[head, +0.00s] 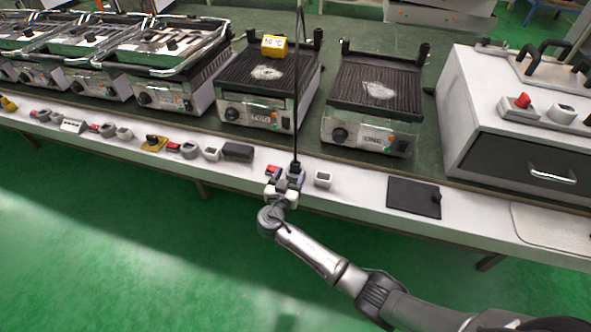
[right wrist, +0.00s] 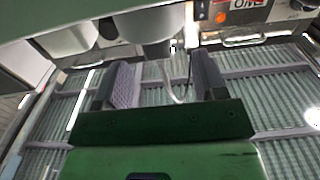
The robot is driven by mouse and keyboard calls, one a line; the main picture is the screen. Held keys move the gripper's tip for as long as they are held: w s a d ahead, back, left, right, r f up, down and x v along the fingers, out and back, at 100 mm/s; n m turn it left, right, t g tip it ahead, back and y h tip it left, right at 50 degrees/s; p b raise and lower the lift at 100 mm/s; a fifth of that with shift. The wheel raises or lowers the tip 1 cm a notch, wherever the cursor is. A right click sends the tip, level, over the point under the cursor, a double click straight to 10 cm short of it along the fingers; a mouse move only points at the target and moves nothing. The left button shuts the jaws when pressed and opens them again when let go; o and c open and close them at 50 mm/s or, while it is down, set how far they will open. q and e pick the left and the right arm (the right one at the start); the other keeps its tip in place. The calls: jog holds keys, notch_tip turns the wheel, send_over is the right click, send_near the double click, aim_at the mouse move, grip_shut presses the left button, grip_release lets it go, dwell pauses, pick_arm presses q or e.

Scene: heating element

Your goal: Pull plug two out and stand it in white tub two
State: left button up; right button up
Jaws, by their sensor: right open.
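A black plug (head: 294,167) with a thin dark cord rising straight up is on the white front ledge, right at my right gripper. I cannot tell whether it is plug two. My right gripper (head: 284,184) is at the ledge, just in front of the plug and a red-topped piece (head: 273,170). In the right wrist view its two fingers (right wrist: 163,82) are apart, with a pale curved strip visible between them. A small white tub (head: 323,179) with a dark opening stands just right of the gripper; its number is not readable. My left gripper is not in view.
More white and red pieces line the ledge leftward. A black plate (head: 414,198) lies to the right. A large white appliance (head: 475,95) stands far right.

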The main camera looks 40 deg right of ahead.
aim_at(294, 168)
jog(key=shift+w+d+f+b, duration=0.15)
jog(key=shift+w+d+b, duration=0.2)
jog(key=shift+d, duration=0.1)
jog(key=b+x, duration=0.1)
jog(key=x, duration=0.3)
jog(key=shift+d+b, duration=0.25)
jog(key=shift+b, duration=0.15)
jog(key=shift+a, duration=0.1)
jog(key=shift+s, duration=0.15)
jog(key=c, duration=1)
